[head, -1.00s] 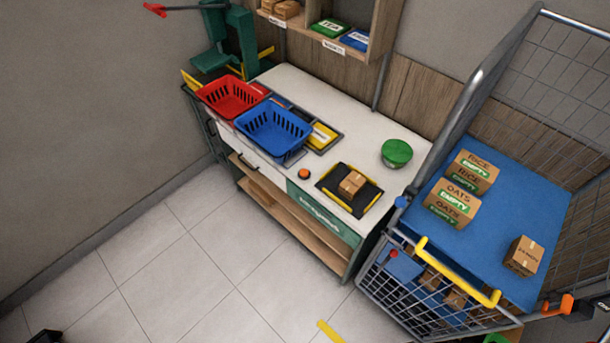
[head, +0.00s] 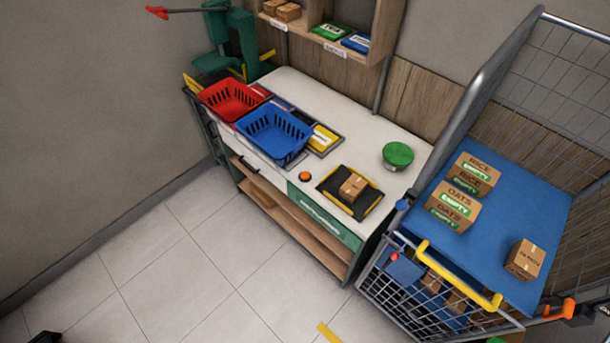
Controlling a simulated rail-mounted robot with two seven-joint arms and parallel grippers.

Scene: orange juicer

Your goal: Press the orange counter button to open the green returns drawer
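The orange counter button (head: 305,177) is a small round button on a dark base. It sits on the white counter (head: 345,130) near its front edge, left of a black mat. The green returns drawer (head: 325,215) has a green front with white lettering, below the counter's front edge at right. It looks shut, flush with the cabinet. A small black part (head: 45,337) at the bottom left edge may belong to my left gripper, but it is mostly cut off. I see no gripper at the button or drawer. My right gripper is not clearly in view.
A red basket (head: 232,99) and a blue basket (head: 274,132) stand on the counter's left. A small box (head: 352,187) lies on the black mat (head: 335,184). A green round item (head: 397,154) stands behind it. A wire cart (head: 410,290) blocks the right. The tiled floor (head: 190,265) is clear.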

